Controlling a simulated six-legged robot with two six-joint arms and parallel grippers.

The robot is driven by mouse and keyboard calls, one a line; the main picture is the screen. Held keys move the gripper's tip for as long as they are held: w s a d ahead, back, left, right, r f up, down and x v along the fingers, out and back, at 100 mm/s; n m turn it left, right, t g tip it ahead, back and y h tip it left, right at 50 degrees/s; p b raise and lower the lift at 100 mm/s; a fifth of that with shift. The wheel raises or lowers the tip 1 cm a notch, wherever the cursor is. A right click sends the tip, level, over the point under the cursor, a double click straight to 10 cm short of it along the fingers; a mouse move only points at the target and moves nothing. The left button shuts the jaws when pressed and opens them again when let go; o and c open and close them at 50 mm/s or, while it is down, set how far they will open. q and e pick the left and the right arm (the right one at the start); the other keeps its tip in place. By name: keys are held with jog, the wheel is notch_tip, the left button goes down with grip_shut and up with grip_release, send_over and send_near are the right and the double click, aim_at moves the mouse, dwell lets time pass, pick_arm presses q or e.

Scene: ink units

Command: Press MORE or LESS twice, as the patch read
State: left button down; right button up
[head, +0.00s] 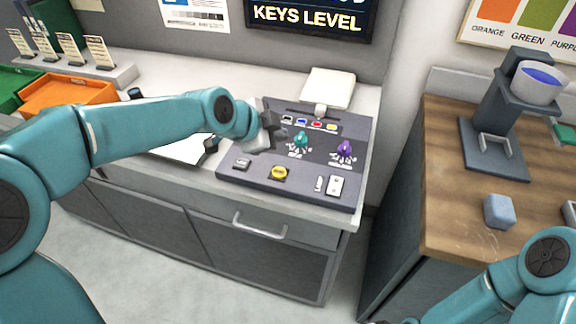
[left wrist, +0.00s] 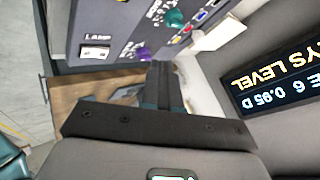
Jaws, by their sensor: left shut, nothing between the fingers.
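The grey console (head: 305,198) stands on the counter. It carries a teal knob (head: 300,140), a purple knob (head: 345,149), a yellow button (head: 279,173), white switches (head: 338,185) and a row of coloured keys (head: 317,123). I cannot read MORE or LESS on any control, nor tell the patch. My left gripper (head: 270,128) is shut and empty above the left part of the console, hiding what lies there. In the left wrist view its fingers (left wrist: 166,84) are together, with the purple knob (left wrist: 143,53) and teal knob (left wrist: 174,18) beyond. My right gripper is out of view.
A dark display (head: 308,18) reading KEYS LEVEL hangs behind. A white pad (head: 328,88) lies behind the console. An orange tray (head: 65,92) is at left. On the wooden counter (head: 440,170) at right are a stand with a bowl (head: 540,82) and a blue block (head: 498,211).

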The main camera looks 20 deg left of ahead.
aim_at(276, 175)
pick_arm(q)
jog(key=f+b, duration=0.3)
jog(key=f, duration=0.1)
jog(key=f+b, duration=0.3)
jog(key=f, duration=0.1)
jog(key=shift+s+a+f, duration=0.15)
jog(key=shift+a+f, duration=0.05)
jog(key=shift+f, duration=0.05)
dwell(0.4)
jog(key=shift+f+b, duration=0.15)
jog(key=shift+b, duration=0.25)
dwell(1.6)
jog(key=shift+f+b, duration=0.35)
jog(key=shift+b, duration=0.2)
jog(key=shift+f+b, duration=0.5)
jog(key=shift+b, duration=0.2)
dwell(0.5)
jog(key=shift+r, duration=0.1)
jog(key=shift+r+p, duration=0.5)
jog(key=shift+r, duration=0.3)
